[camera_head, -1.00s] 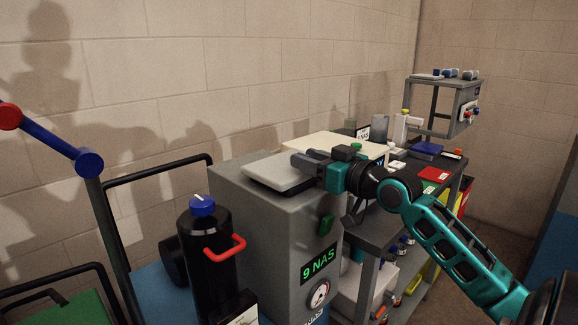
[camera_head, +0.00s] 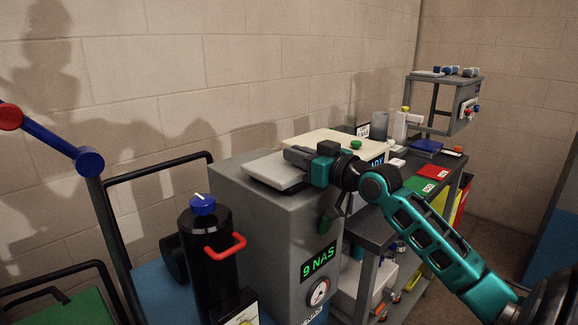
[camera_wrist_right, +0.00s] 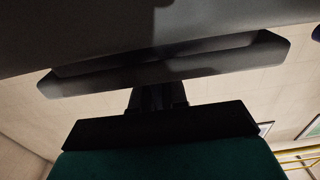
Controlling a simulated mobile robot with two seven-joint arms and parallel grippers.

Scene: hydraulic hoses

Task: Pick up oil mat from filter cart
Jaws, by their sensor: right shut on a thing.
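The oil mat (camera_head: 270,172) is a pale grey, flat, thick slab on top of the grey filter cart (camera_head: 258,222). The cart has a green "9 NAS" display and a round gauge on its front. My right gripper (camera_head: 296,158) is shut on the mat's right, far edge. The gripper hides that edge, and I cannot tell whether the mat is clear of the cart top. In the right wrist view, my fingers (camera_wrist_right: 157,98) reach to a dark grey edge close to the camera. My left gripper is not in view.
A black cylinder (camera_head: 205,255) with a blue cap and red handle stands at the cart's left. A workbench (camera_head: 372,238) with a red box (camera_head: 433,172), bottles and a raised shelf (camera_head: 445,84) stands to the right. The block wall is close behind.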

